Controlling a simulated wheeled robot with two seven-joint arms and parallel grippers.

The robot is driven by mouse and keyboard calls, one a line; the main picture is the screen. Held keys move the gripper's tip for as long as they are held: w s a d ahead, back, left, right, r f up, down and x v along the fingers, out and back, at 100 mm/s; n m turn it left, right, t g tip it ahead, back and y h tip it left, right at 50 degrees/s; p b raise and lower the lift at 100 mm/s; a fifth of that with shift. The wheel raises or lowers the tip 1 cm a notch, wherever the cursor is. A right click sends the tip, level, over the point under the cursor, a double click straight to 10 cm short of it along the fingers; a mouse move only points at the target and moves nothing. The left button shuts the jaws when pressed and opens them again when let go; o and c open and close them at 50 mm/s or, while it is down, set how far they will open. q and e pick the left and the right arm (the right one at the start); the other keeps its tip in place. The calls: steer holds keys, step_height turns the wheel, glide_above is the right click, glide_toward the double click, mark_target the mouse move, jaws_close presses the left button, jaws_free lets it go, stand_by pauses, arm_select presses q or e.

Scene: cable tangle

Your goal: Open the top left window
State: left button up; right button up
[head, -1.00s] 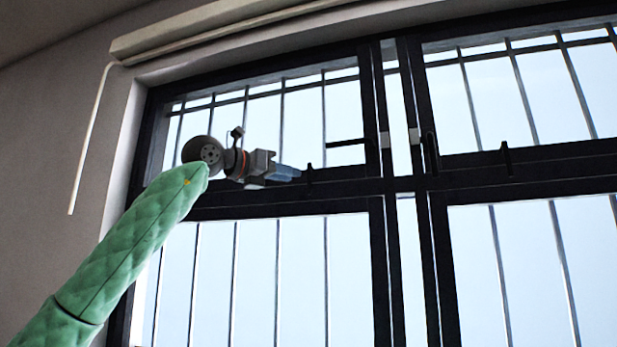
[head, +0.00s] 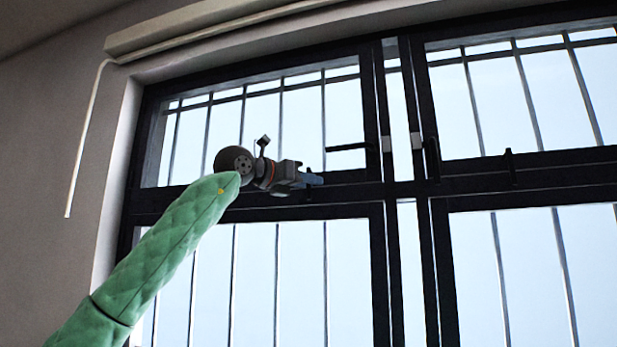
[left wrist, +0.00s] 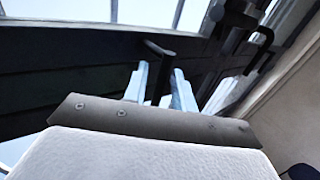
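The top left window (head: 366,105) has a dark frame and looks closed against the surrounding frame. A black lever handle (head: 347,147) sticks out near its right side. My left gripper (head: 312,179) is at the window's lower rail, below and left of that lever, with its blue fingers towards the frame. In the left wrist view a dark T-shaped handle (left wrist: 160,48) rises from the rail, its stem between the two light blue fingers (left wrist: 162,88). The fingers stand apart, with narrow gaps beside the stem; contact is not clear. My right gripper is in no view.
Thin vertical bars (head: 282,120) stand behind the glass. A second upper window (head: 510,165) with its own small handle is on the right. A pale roller blind box (head: 190,22) runs above, with a hanging rod (head: 88,140) at left.

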arm_select(q)
steer(key=shift+d, duration=0.15)
jaws_close()
